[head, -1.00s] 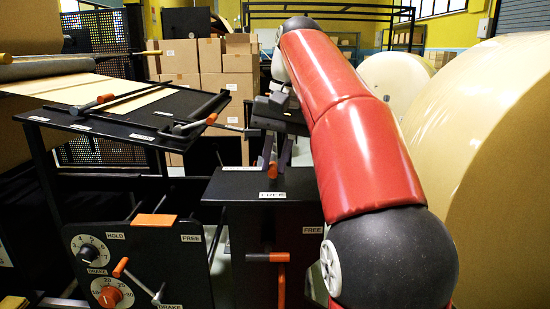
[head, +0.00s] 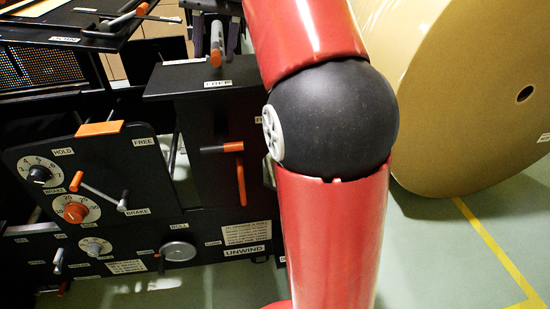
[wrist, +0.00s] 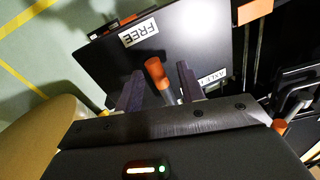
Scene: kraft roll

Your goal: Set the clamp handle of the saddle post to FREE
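The saddle post is a black box (head: 205,110) left of my arm in the head view. Its top carries a FREE label (head: 217,84), which also shows in the wrist view (wrist: 138,32). A handle with an orange end (head: 216,54) rises over the post's top; the wrist view shows its orange tip (wrist: 155,70) and grey shaft. My gripper (wrist: 159,68) is open, with one dark finger on each side of this handle and gaps visible. In the head view my gripper (head: 217,58) is partly cut by the top edge. The handle's base is hidden.
An orange lever (head: 240,172) hangs on the post's front face. A black panel (head: 95,170) with dials and levers marked HOLD, FREE and BRAKE stands left. A big kraft roll (head: 470,100) stands right, with open floor (head: 440,255) before it.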

